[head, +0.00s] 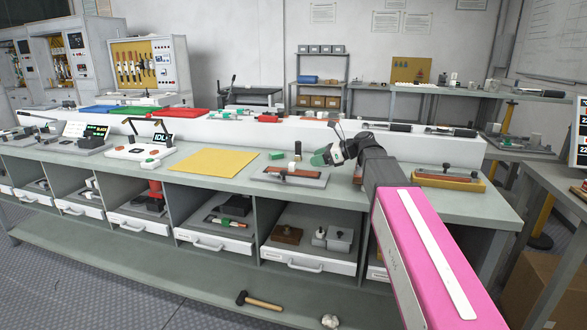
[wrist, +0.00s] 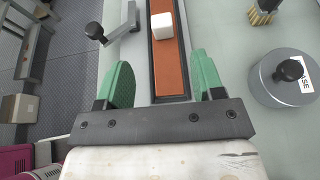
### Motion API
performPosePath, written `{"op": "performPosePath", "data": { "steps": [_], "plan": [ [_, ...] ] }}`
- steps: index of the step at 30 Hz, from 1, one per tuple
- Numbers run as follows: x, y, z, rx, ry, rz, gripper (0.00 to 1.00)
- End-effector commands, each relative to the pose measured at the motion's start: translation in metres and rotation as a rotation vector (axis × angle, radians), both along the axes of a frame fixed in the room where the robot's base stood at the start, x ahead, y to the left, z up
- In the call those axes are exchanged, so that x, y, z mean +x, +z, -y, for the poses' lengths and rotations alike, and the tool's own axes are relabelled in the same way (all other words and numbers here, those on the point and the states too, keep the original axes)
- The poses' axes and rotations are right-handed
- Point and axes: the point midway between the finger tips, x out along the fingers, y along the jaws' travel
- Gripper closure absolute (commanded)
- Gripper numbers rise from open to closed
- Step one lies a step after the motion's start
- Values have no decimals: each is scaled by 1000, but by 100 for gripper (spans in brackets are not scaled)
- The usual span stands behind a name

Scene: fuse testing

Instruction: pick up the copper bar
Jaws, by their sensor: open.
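In the head view a reddish-brown bar (head: 296,173) lies on a grey plate (head: 271,178) on the bench, seemingly the same one. My gripper (wrist: 158,80) is open, with one green finger on either side of the bar in the wrist picture and nothing between them but the bar below. In the head view my gripper (head: 327,157) is above the bench, right of the plate. Its height over the bar is hard to judge.
A crank-like handle (wrist: 116,32) stands left of the bar, and a round grey weight (wrist: 284,78) with a black knob stands right of it. A brush (wrist: 262,12) is beyond. Another reddish bar sits on a tan base (head: 447,184) at right.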

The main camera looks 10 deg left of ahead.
Motion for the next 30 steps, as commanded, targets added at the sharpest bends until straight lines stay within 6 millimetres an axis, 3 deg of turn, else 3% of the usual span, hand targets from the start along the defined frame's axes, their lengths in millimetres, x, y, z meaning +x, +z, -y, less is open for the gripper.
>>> {"op": "performPosePath", "data": {
  "steps": [10, 17, 27, 30],
  "plan": [
    [6, -16, -41, 0, 2, -1, 38],
    [9, -22, -55, 0, 0, -1, 38],
    [16, -34, -95, -1, 1, -1, 38],
    [16, -36, -99, 0, -1, 0, 38]
  ]
}}
